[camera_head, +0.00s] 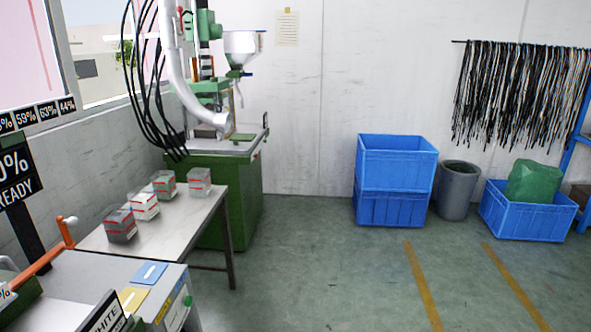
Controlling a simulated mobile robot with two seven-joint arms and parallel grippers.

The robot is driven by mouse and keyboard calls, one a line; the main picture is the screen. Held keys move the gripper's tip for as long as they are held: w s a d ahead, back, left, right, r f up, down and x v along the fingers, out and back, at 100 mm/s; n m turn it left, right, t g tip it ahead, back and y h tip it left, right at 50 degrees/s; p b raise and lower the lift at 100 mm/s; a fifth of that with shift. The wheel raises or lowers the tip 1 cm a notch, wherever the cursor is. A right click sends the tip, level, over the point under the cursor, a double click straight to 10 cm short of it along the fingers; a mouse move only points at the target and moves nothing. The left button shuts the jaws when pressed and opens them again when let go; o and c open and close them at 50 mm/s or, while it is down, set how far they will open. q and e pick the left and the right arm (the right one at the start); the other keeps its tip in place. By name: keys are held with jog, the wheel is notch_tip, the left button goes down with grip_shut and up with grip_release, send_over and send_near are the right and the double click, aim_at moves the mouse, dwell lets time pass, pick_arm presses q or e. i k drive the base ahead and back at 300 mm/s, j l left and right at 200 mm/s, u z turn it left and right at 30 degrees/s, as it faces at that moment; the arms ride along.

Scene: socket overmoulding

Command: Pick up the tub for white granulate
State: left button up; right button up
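Several small clear tubs with red bands stand on the grey table at the left. The front tub (120,225) has dark grey contents, and the tub behind it (144,205) looks white. A tub with some green (163,184) stands farther back, and a pale grey tub (199,181) stands at the back right. Their labels are too small to read, so I cannot tell for sure which is for white granulate. A dark sign reading "WHITE" (104,316) is cut off at the bottom edge. Neither of my grippers is in view.
The table (175,226) stands before a green moulding machine (222,190). Stacked blue crates (393,180), a grey bin (457,191) and another blue crate (528,213) line the back wall. The middle floor is clear.

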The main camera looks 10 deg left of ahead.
aim_at(143, 201)
jog(key=i+u, duration=0.15)
jog(key=i, duration=0.35)
jog(key=i+l+u, duration=0.1)
jog(key=i, duration=0.4)
jog(key=i+l+u, duration=0.15)
jog(key=i, duration=0.35)
jog(key=i+u, duration=0.2)
jog(key=u, duration=0.2)
jog(key=i+l+u, duration=0.15)
jog(key=u, duration=0.2)
jog(key=i+l+u, duration=0.15)
jog(key=u, duration=0.25)
jog(key=i+l+u, duration=0.15)
jog(key=u, duration=0.2)
jog(key=i+l+u, duration=0.15)
jog(key=u, duration=0.3)
jog(key=i+l+u, duration=0.2)
jog(key=u, duration=0.3)
jog(key=i+l+u, duration=0.1)
jog(key=l+u, duration=0.15)
jog(key=u, duration=0.2)
jog(key=i+l+u, duration=0.2)
jog(key=l+u, duration=0.15)
